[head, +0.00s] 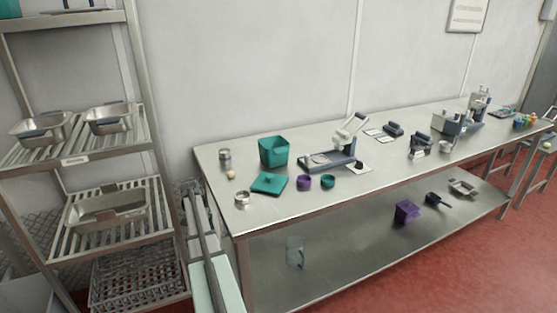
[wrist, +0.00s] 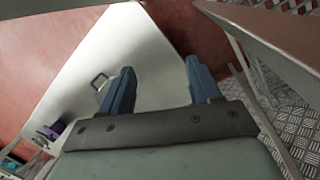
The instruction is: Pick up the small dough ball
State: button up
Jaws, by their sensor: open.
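The small dough ball (head: 231,175) is a tan, round lump on the steel table near its left end in the head view. It sits just below a small metal canister (head: 225,155) and left of a teal lid (head: 269,184). My gripper (wrist: 158,88) shows in the wrist view with two blue fingers spread apart and nothing between them. The dough ball is not in the wrist view. In the head view my arm is low at the table's left end, and its fingers cannot be made out.
A teal bin (head: 274,150) stands behind the lid. A small metal ring or cup (head: 242,198) is near the table's front left corner. A purple cup (head: 304,182), a teal cup (head: 328,181) and a press (head: 335,155) are to the right. A metal rack (head: 140,130) stands left.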

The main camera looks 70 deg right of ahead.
jog(key=w+d+r+m+g, duration=0.1)
jog(key=w+d+g, duration=0.1)
jog(key=w+d, duration=0.45)
jog(key=w+d+m+g, duration=0.1)
jog(key=w+d+m, duration=0.15)
jog(key=d, duration=0.65)
jog(key=w+a+r+t+y, duration=0.2)
jog(key=a+r+t, duration=0.4)
jog(key=a+r, duration=0.55)
jog(key=s+d+r+n+t, duration=0.1)
jog(key=d+r+n+t, duration=0.25)
jog(key=r, duration=1.15)
jog(key=s+d+r+m+g+h, duration=0.1)
jog(key=s+d+r+m+g, duration=0.15)
jog(key=s+d, duration=0.7)
jog(key=s+d+r+m+g+h, duration=0.15)
jog(key=s+d+m, duration=0.25)
jog(key=s+d, duration=0.55)
jog(key=s+d+r+m+g+h, duration=0.1)
jog(key=s+d+r+m+g, duration=0.2)
jog(key=s+d, duration=0.65)
jog(key=shift+m+t, duration=0.25)
jog(key=shift+t, duration=0.5)
jog(key=f, duration=0.5)
jog(key=d+f, duration=0.1)
jog(key=f, duration=0.2)
jog(key=shift+s+f, duration=0.15)
jog(key=shift+f, duration=2.6)
